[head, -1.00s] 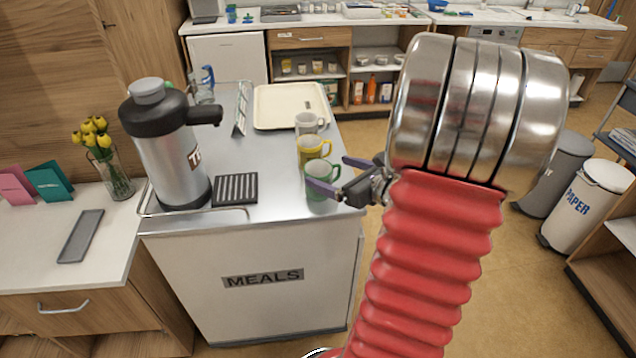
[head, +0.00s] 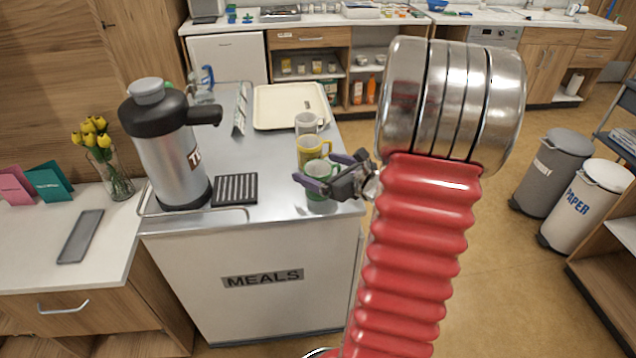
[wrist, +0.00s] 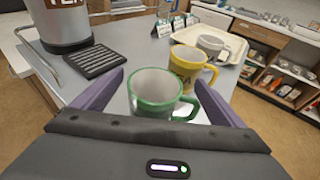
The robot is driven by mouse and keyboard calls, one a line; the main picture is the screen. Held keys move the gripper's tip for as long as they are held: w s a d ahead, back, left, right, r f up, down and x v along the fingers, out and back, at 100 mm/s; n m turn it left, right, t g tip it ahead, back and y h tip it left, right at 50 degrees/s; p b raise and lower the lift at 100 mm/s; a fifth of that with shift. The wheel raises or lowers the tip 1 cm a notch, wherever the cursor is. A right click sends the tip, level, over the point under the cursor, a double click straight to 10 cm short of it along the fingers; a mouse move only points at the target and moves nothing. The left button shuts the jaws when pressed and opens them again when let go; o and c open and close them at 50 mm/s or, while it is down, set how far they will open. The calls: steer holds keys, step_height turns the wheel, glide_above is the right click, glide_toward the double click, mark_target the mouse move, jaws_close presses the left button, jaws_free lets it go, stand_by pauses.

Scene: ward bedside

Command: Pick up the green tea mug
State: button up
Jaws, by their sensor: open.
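The green tea mug (head: 320,172) stands upright at the front right corner of the metal-topped meals cart (head: 222,222). In the wrist view the mug (wrist: 155,90) is white inside with a green rim, and its handle points right. My gripper (head: 318,172) is open, with its purple fingers either side of the mug in the wrist view. A gap shows between the left finger and the mug; the right finger is close to the handle. Whether either finger touches the mug I cannot tell. The fingers hide part of the mug in the head view.
A yellow mug (head: 313,150) stands just behind the green one, and a white-grey mug (head: 306,124) behind that. A cream tray (head: 290,105) lies farther back. A large steel flask (head: 168,155) and a black slotted mat (head: 235,189) are to the left.

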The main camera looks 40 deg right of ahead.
steer(key=shift+c, duration=0.2)
steer(key=shift+f, duration=0.1)
steer(key=c, duration=1.5)
